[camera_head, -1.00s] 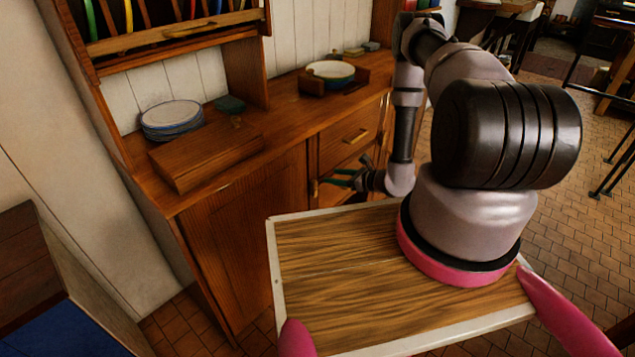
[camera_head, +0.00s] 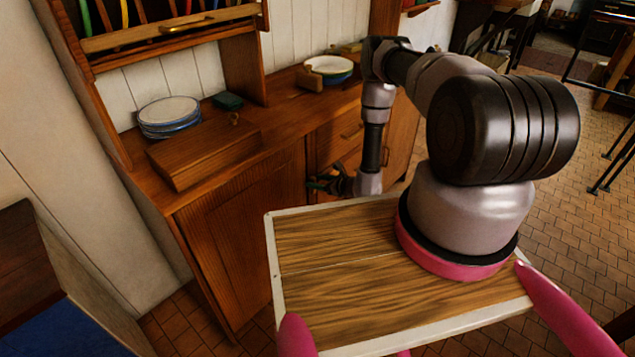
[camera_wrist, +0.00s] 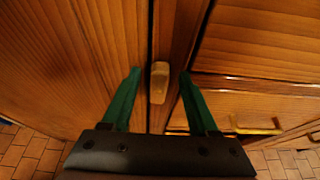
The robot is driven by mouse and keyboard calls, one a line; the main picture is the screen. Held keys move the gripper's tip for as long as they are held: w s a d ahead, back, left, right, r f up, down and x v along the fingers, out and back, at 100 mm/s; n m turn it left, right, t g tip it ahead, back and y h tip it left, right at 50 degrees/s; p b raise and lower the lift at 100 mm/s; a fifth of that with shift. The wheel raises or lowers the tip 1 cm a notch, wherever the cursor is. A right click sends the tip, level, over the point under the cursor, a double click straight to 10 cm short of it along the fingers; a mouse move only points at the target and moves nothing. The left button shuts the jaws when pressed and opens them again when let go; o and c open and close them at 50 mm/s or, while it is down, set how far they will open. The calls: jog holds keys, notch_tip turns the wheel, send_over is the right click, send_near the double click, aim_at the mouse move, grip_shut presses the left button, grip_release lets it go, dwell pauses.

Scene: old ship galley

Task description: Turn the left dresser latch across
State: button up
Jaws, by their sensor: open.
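The left dresser latch (camera_wrist: 159,82) is a small pale wooden block. In the wrist view it stands upright on the narrow post beside the left cupboard door (camera_wrist: 70,60). My gripper (camera_wrist: 158,72) is open, with one green finger on each side of the latch and a gap to both. I cannot tell how far the fingertips are from the wood. In the head view my gripper (camera_head: 312,182) is at the dresser front, by the right edge of the left door (camera_head: 245,230); the latch is hidden there.
Brass-handled drawers (camera_wrist: 258,127) lie right of the post. On the dresser top are stacked plates (camera_head: 169,116), a wooden box (camera_head: 205,155), a small green object (camera_head: 228,101) and a bowl (camera_head: 329,67). Tiled floor (camera_head: 560,225) is open at right.

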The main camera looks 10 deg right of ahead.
grip_shut()
jog(key=shift+w, duration=0.15)
jog(key=d+f+m+y, duration=0.1)
jog(key=m+y, duration=0.1)
jog(key=m, duration=0.2)
jog(key=w+f+m+y, duration=0.1)
jog(key=m+y, duration=0.2)
jog(key=m, duration=0.2)
jog(key=d+f+m+g+y, duration=0.1)
jog(key=m+y, duration=0.1)
jog(key=m, duration=0.2)
jog(key=shift+w+d+f, duration=0.1)
jog(key=shift+w+d, duration=0.2)
jog(key=shift+w, duration=0.05)
dwell(0.5)
jog(key=shift+m, duration=0.3)
dwell(0.3)
